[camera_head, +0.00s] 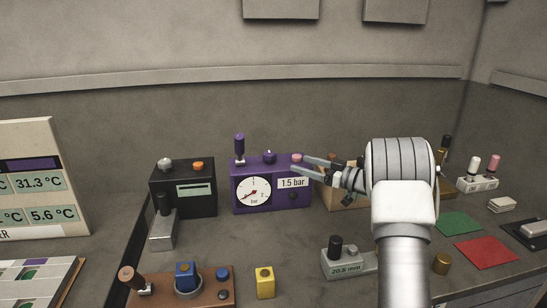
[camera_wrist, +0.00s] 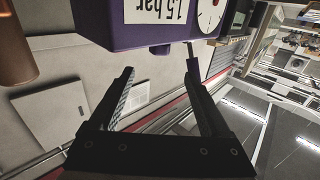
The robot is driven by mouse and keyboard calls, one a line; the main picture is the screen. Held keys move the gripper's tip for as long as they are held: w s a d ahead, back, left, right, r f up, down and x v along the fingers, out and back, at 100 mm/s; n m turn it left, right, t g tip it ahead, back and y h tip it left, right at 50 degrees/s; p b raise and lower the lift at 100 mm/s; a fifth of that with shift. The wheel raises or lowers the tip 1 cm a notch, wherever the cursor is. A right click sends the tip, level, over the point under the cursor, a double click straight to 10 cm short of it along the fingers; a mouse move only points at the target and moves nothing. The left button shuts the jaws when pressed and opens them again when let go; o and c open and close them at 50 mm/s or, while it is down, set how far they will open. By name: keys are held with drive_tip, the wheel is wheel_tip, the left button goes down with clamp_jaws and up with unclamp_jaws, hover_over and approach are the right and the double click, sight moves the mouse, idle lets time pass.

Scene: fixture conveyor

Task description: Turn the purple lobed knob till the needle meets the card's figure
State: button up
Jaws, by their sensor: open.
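A purple gauge box (camera_head: 273,191) stands on the bench. Its white dial (camera_head: 253,194) has a needle pointing to the lower left, below the 1 mark. The card (camera_head: 293,183) at its right reads 1.5 bar. A dark purple knob (camera_head: 270,157), seemingly the lobed one, sits on the box's top.
A purple-handled lever (camera_head: 239,147) and a pink button (camera_head: 297,157) are also on the box. A black box (camera_head: 182,189) stands left of it, and a wooden box (camera_head: 350,198) right, partly behind my arm. A yellow block (camera_head: 264,282) stands in front.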

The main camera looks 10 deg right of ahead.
sight(275, 155)
drive_tip(key=x, duration=1.1)
drive_tip(key=shift+w+a+b, duration=0.25)
drive_tip(key=shift+b, duration=0.15)
drive_tip(key=shift+c, duration=0.3)
clamp_jaws()
